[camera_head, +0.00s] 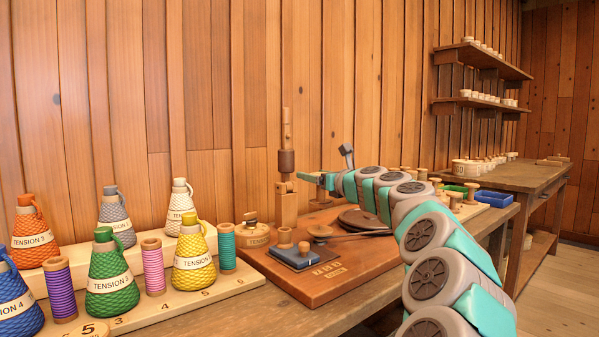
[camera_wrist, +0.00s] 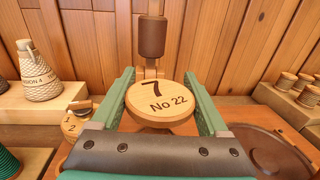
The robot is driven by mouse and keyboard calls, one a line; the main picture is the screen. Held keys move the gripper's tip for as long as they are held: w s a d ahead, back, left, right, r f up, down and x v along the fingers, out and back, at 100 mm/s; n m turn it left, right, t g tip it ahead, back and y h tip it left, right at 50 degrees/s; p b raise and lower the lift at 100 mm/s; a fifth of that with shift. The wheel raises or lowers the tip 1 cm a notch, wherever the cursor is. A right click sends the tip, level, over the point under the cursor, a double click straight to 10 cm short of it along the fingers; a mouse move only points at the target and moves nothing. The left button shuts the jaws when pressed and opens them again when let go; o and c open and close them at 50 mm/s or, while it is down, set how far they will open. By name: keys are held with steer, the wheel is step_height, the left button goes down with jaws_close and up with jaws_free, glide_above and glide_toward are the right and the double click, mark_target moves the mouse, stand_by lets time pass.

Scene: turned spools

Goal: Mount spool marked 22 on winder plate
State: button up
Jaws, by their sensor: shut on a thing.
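My gripper (camera_wrist: 158,88) is shut on a round wooden piece marked "7 No 22" (camera_wrist: 160,103), which I take as the spool marked 22. Its flat round face shows between the two green fingers; what lies under that face is hidden. In the head view my gripper (camera_head: 303,178) is at the upright wooden post (camera_head: 287,127), above the reddish-brown base board (camera_head: 345,285). The post's dark brown cylinder (camera_wrist: 152,36) stands just beyond the held piece. A dark round plate (camera_head: 362,220), possibly the winder plate, lies on the board, partly behind my arm; it also shows in the wrist view (camera_wrist: 270,150).
A blue block (camera_head: 305,257) with a short wooden peg sits on the board. A numbered rack (camera_head: 190,300) at left holds colored spools and "TENSION" bottles. A blue tray (camera_head: 495,198) lies at right.

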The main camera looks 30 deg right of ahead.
step_height(320, 180, down, 4)
steer(key=b, duration=0.6)
steer(key=shift+w+d+r, duration=0.1)
steer(key=shift+w, duration=0.05)
steer(key=shift+f, duration=0.65)
steer(key=shift+f+p, duration=0.25)
steer(key=shift+p, duration=0.3)
steer(key=shift+r+p, duration=0.1)
steer(key=shift+p, duration=1.05)
stand_by(0.4)
steer(key=shift+f, duration=0.65)
stand_by(0.5)
steer(key=o, duration=1.2)
steer(key=shift+o, duration=0.2)
